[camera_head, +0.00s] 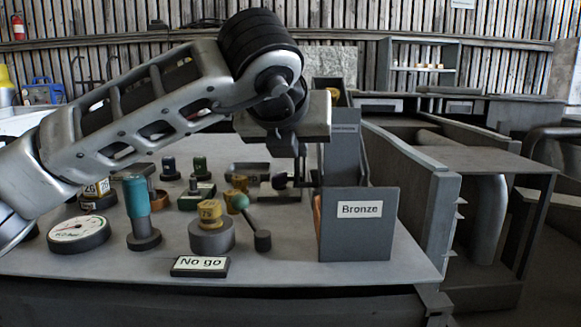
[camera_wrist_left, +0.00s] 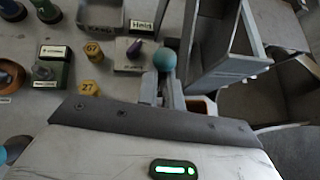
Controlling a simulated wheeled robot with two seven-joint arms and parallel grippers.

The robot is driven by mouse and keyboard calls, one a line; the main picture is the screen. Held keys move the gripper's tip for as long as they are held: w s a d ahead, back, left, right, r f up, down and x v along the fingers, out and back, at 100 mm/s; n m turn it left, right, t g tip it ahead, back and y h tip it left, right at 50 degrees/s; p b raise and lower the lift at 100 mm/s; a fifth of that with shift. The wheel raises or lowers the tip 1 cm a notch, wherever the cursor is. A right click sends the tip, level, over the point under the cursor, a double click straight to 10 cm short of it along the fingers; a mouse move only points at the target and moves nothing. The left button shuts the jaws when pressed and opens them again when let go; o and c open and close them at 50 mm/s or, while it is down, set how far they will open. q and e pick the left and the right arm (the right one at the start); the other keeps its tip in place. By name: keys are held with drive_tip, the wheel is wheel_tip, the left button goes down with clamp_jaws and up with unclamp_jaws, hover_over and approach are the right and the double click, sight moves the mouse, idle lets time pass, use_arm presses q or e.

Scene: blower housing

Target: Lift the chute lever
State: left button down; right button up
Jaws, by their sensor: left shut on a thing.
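My left gripper (camera_head: 300,170) points down beside the grey bins, left of the upright one. In the left wrist view its fingers (camera_wrist_left: 169,88) are shut on a lever with a round teal knob (camera_wrist_left: 164,60), which I take to be the chute lever; the knob shows just past the fingertips. In the head view the gripper mostly hides this lever. A grey open trough (camera_wrist_left: 222,58) is right of the knob in the wrist view. My right gripper is in neither view.
The bench holds a bin labelled Bronze (camera_head: 358,245), a No go sign (camera_head: 200,266), a dial gauge (camera_head: 79,232), a teal-handled tool (camera_head: 138,200), and a green-ball stick (camera_head: 250,215) with a dark end.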

use_arm(q)
drive_tip(key=shift+r+t, duration=0.4)
drive_tip(key=shift+r, duration=0.2)
drive_tip(key=shift+w, duration=0.1)
drive_tip(key=c, duration=1.6)
unclamp_jaws()
drive_tip(key=shift+w, duration=0.1)
drive_tip(key=shift+f, duration=0.15)
drive_tip(key=shift+s, duration=0.35)
drive_tip(key=v, duration=1.5)
drive_tip(key=shift+a+r, duration=0.15)
drive_tip(key=shift+r, duration=0.15)
drive_tip(key=shift+s, duration=0.1)
